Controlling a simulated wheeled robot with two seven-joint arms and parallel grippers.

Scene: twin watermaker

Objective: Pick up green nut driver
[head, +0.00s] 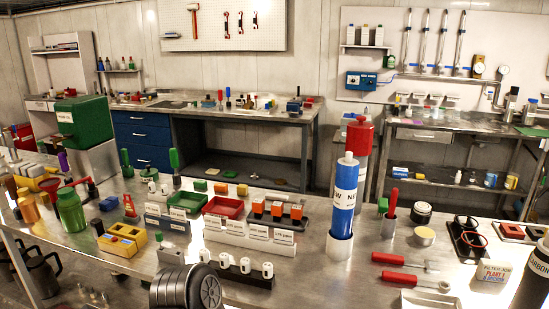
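Two green-handled tools stand upright toward the back of the near bench in the head view. One green handle (125,158) is at the left, and another green handle (174,159) is a little to its right, beside small white-and-green items. I cannot tell from their shape which is the green nut driver, as their lower ends are small or hidden.
The near bench (300,292) is crowded. A green jar (71,211), red tray (223,207), yellow block (122,240), and red-handled tools (388,259) lie around. A back bench (285,115) stands against the wall.

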